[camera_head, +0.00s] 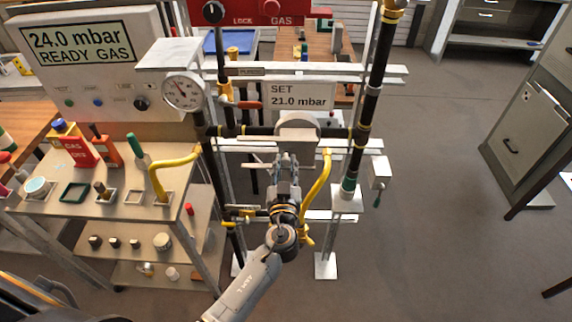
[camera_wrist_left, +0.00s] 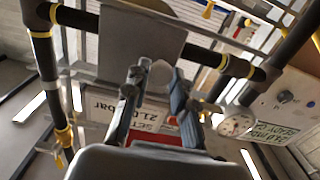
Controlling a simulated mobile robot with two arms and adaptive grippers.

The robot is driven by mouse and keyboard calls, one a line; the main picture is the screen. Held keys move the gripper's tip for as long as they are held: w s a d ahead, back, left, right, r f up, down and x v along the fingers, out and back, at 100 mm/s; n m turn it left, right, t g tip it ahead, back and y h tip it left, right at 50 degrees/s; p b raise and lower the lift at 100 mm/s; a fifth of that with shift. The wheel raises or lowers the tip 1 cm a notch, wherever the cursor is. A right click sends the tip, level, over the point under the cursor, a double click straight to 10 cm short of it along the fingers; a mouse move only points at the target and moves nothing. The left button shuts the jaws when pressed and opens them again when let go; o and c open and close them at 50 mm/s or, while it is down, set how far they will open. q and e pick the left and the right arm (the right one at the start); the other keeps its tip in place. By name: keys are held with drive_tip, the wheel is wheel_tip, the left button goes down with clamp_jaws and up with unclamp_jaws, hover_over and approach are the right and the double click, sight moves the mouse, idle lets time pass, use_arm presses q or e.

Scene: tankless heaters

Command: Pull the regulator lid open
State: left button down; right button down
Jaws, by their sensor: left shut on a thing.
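The grey regulator (camera_head: 297,130) sits on the black pipe with yellow bands, below the "SET 21.0 mbar" sign (camera_head: 297,96). My left gripper (camera_head: 287,160) reaches up to the regulator's near side. In the left wrist view its two fingers (camera_wrist_left: 158,76) are at the regulator's lower edge, shut on the lid, which they mostly hide. I cannot tell how far the lid stands open. My right gripper is in neither view.
Yellow hoses (camera_head: 321,185) hang close to my left gripper. A pressure gauge (camera_head: 183,91) and black pipes flank the regulator. A bench (camera_head: 120,205) with small parts stands left, below a grey panel reading 24.0 mbar (camera_head: 90,65).

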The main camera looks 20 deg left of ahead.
use_arm(q)
drive_tip(key=a, duration=0.3)
drive_tip(key=s+a+b, duration=0.1)
drive_tip(key=a, duration=0.2)
drive_tip(key=s+a+b, duration=0.1)
drive_tip(key=a, duration=0.1)
drive_tip(key=shift+s+a, duration=0.25)
drive_tip(key=shift+a, duration=0.15)
drive_tip(key=c, duration=1.1)
unclamp_jaws()
drive_tip(key=shift+s, duration=0.1)
drive_tip(key=v, duration=1.2)
